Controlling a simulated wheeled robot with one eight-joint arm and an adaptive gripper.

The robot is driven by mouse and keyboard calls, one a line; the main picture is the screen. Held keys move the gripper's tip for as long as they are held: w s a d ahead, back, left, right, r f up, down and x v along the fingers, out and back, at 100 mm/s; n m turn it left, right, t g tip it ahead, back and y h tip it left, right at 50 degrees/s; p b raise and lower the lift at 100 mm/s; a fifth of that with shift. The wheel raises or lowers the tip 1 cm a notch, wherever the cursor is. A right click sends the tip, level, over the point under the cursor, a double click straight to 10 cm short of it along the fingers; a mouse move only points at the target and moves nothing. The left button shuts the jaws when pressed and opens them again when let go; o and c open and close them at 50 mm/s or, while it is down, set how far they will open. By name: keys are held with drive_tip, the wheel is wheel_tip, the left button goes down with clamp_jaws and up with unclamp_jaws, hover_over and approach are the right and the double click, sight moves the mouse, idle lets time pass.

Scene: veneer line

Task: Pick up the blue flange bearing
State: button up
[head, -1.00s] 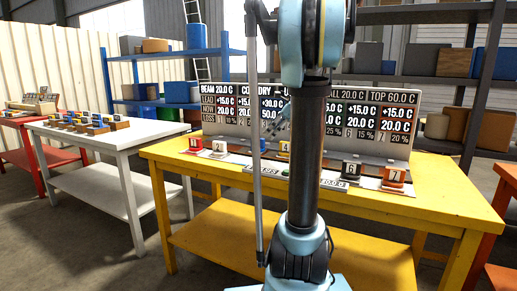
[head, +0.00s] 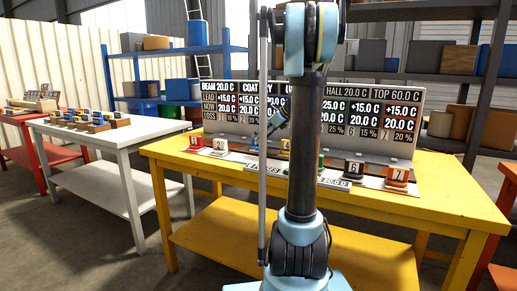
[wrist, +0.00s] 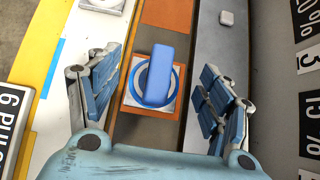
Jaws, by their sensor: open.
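The blue flange bearing (wrist: 158,78) shows in the middle of the wrist view, as a blue ring with a raised oblong blue body. It sits on a pale square plate on an orange-brown strip. My gripper (wrist: 160,68) is open, with one jaw to the left and one to the right of the bearing, both apart from it. The height of the jaws over the bearing is hard to tell. In the head view my gripper (head: 278,122) is small over the yellow table (head: 430,195), partly hidden by my arm. The bearing is not clear there.
Numbered tiles, such as tile 7 (head: 397,176) and tile 6 (head: 353,168), stand along the yellow table. A display board (head: 398,110) rises behind them. A white table (head: 110,135) stands at left.

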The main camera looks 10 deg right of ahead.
sight(254, 142)
drive_tip(key=shift+x, duration=3.25)
drive_tip(key=c, duration=1.1)
